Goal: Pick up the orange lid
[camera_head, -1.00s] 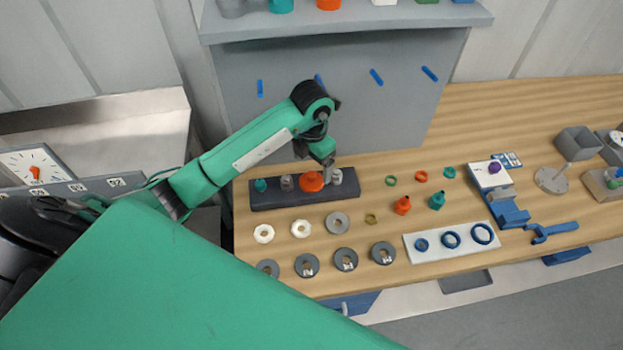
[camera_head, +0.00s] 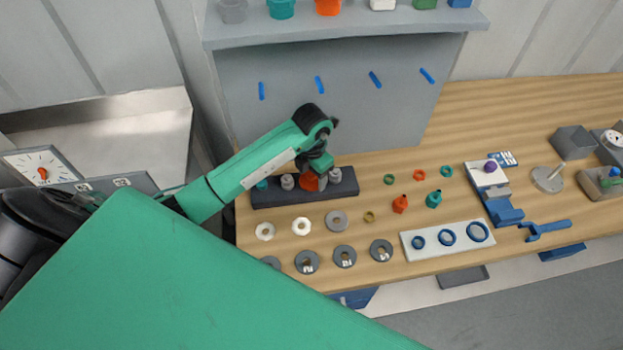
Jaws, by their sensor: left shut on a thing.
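The orange lid (camera_head: 308,182) is at the dark block (camera_head: 270,200) at the back left of the wooden bench, in a row with teal and grey pieces. My left gripper (camera_head: 320,182) is at the lid, shut on it, and partly covers its right side. Whether the lid is seated on the block or slightly raised cannot be told. My right gripper is not in view.
A grey piece (camera_head: 335,175) stands close right of the gripper, another (camera_head: 287,181) left of the lid. White and grey rings lie in front. A grey panel (camera_head: 350,110) with a shelf (camera_head: 340,30) rises behind.

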